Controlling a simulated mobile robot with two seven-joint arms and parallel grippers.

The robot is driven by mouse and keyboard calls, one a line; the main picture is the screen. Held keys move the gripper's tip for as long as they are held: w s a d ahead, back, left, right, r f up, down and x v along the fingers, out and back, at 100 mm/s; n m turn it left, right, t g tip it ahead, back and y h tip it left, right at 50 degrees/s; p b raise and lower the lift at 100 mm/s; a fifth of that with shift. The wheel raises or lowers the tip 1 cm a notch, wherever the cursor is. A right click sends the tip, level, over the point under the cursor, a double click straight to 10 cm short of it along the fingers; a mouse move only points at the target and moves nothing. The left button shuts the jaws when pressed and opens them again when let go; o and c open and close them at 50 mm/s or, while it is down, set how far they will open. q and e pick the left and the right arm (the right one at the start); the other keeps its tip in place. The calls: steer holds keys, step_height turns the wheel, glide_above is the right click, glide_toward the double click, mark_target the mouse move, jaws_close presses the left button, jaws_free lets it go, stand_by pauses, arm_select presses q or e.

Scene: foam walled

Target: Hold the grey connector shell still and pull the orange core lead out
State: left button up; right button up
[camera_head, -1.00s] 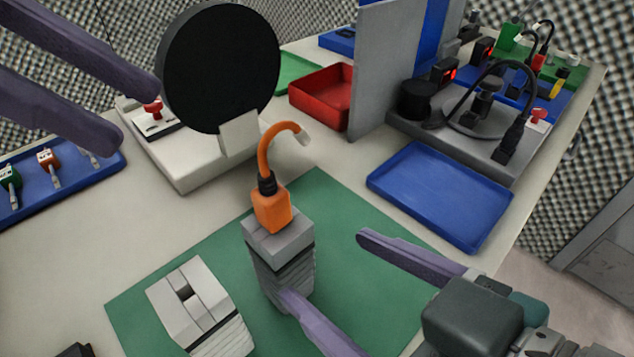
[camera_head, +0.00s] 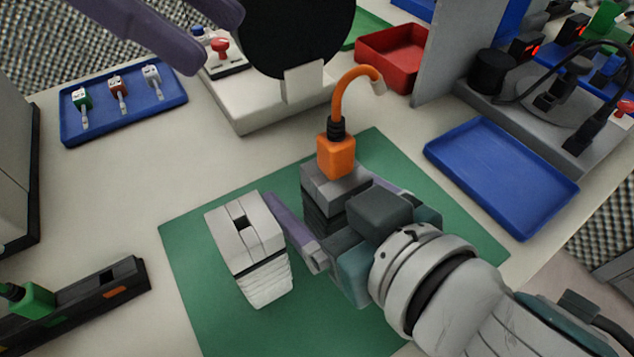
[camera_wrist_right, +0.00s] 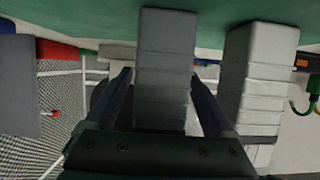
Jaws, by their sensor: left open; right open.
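The grey connector shell (camera_head: 326,206) stands upright on the green mat. The orange core lead (camera_head: 337,155) sits in its top, its orange cable curving up and to the right. My right gripper (camera_head: 328,192) is open, with one finger on each side of the shell. In the right wrist view the shell (camera_wrist_right: 165,60) stands between the two open fingers, with a visible gap on the right side. My left gripper (camera_head: 213,40) is open and empty at the upper left, well away from the lead.
A white block with a notch in its top (camera_head: 240,228) stands on the mat (camera_head: 200,290) just left of my right gripper. A blue tray (camera_head: 505,175) is empty at right. A black disc on a white base (camera_head: 270,110) stands behind. A red bin (camera_head: 393,62) is farther back.

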jaws_close()
arm_select(q)
steer(key=d+m, duration=0.1)
steer(key=m, duration=0.1)
steer(key=d+m+y, duration=0.1)
steer(key=m, duration=0.1)
steer(key=d+r+m+g, duration=0.1)
steer(key=d+m, duration=0.1)
steer(key=m, duration=0.1)
steer(key=shift+s+y, duration=0.3)
steer(key=shift+c, duration=0.3)
step_height(320, 180, up, 2)
steer(key=m+y, duration=0.6)
steer(key=m, duration=1.1)
glide_above(337, 100)
steer(key=r+m+t+y, duration=0.1)
steer(key=m+t+y, duration=0.1)
steer(key=m, duration=0.3)
step_height(337, 100, down, 12)
steer(key=shift+r, duration=0.2)
